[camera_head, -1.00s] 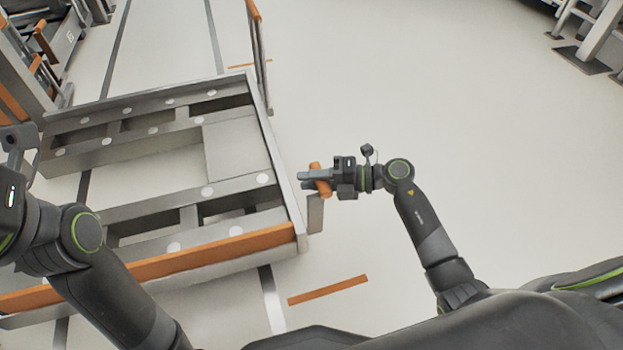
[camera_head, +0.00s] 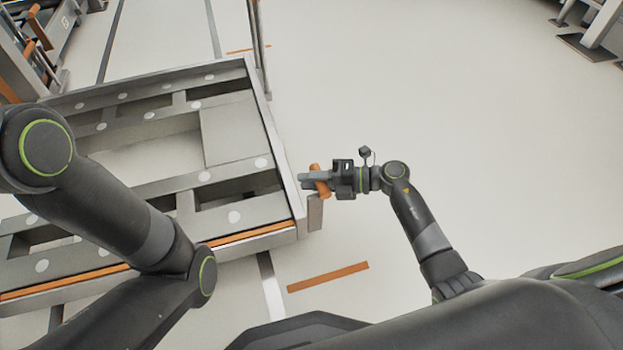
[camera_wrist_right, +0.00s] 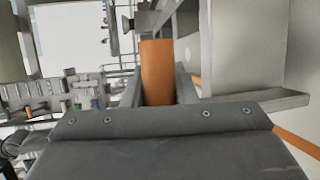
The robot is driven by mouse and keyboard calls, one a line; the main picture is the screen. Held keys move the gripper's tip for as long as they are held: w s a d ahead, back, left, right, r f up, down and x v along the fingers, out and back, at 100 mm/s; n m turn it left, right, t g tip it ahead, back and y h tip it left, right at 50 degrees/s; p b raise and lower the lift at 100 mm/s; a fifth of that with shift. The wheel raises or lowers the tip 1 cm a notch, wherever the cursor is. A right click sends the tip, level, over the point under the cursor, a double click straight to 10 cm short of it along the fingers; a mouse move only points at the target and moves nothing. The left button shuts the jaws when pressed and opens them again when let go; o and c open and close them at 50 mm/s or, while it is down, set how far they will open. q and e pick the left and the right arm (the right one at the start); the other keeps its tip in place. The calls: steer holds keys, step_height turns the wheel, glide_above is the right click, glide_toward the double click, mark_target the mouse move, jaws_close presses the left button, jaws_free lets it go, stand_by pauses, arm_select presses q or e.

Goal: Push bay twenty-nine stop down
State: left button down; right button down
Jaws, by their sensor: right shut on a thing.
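The bay (camera_head: 230,130) is a low grey metal frame with rails and round white discs at left in the head view. An orange strip (camera_head: 120,270) runs along its front edge, partly hidden behind my left arm. My right gripper (camera_head: 310,179) is at the frame's right side, shut on an orange handle (camera_head: 314,169). In the right wrist view the handle (camera_wrist_right: 157,72) stands between the two fingers. A small grey plate (camera_head: 315,212) is just below the gripper in the head view. No bay number is readable. My left gripper is out of view.
A grey upright post (camera_head: 258,45) stands at the frame's far right corner. Orange floor marks (camera_head: 328,277) lie near the front. Other racks (camera_head: 45,45) stand at the top left. The floor (camera_head: 480,120) on the right is clear.

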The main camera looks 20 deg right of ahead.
steer(key=shift+s+d+f, duration=0.1)
steer(key=shift+f, duration=0.2)
steer(key=c, duration=1.2)
jaws_free()
steer(key=shift+f, duration=0.1)
steer(key=shift+o, duration=0.2)
steer(key=shift+r, duration=0.2)
